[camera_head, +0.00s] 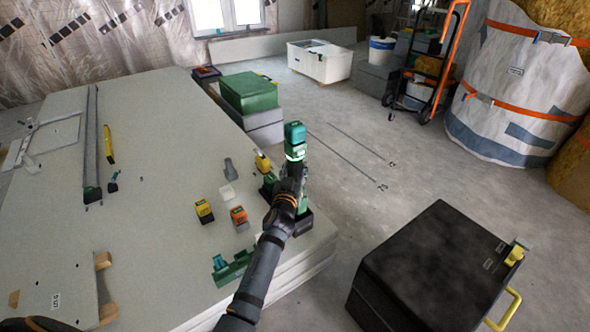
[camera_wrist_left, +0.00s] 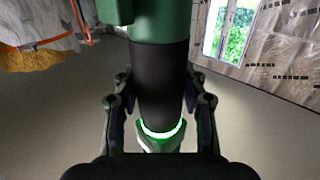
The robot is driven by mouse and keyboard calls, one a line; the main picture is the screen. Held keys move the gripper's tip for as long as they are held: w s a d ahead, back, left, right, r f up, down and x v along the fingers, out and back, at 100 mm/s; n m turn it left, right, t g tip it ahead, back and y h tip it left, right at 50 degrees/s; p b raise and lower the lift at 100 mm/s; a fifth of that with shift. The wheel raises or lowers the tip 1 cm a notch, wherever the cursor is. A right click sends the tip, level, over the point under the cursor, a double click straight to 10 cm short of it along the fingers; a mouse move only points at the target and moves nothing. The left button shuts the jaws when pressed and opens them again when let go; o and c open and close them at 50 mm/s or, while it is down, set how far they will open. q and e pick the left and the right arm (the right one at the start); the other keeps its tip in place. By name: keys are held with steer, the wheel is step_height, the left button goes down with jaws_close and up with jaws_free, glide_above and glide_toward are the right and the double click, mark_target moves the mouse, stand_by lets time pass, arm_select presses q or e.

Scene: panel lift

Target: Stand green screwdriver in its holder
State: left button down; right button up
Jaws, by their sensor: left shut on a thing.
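The green screwdriver (camera_head: 294,133) is upright in my left gripper (camera_head: 292,172), over the right edge of the white table stack. In the left wrist view, the fingers of the left gripper (camera_wrist_left: 162,112) are shut around the black part of the screwdriver (camera_wrist_left: 162,75), with green above and a glowing green ring below. A green holder-like piece (camera_head: 236,268) lies on the front right corner of the stack, apart from the tool; I cannot tell if it is the screwdriver's holder. Green and black parts below the gripper are partly hidden by my arm. My right gripper is not in view.
Yellow (camera_head: 204,211) and orange (camera_head: 238,217) blocks stand on the stack (camera_head: 150,240) left of my arm. A yellow-topped item (camera_head: 262,162) is beyond. A black case (camera_head: 430,265) stands on the floor at right. Green and grey boxes (camera_head: 248,92) stand behind. The floor between is clear.

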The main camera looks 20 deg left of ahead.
arm_select(q)
steer(key=shift+f+b, duration=0.35)
steer(key=shift+b, duration=0.35)
stand_by(1.0)
steer(key=shift+f+b, duration=1)
steer(key=shift+b, duration=0.1)
steer(key=shift+f, duration=0.15)
steer(key=shift+f+b, duration=1.05)
steer(key=shift+b, duration=0.2)
stand_by(0.5)
steer(key=c, duration=0.7)
jaws_free()
steer(key=shift+o, duration=0.6)
steer(key=shift+f, duration=0.35)
steer(key=o, duration=0.6)
steer(key=shift+r, duration=0.15)
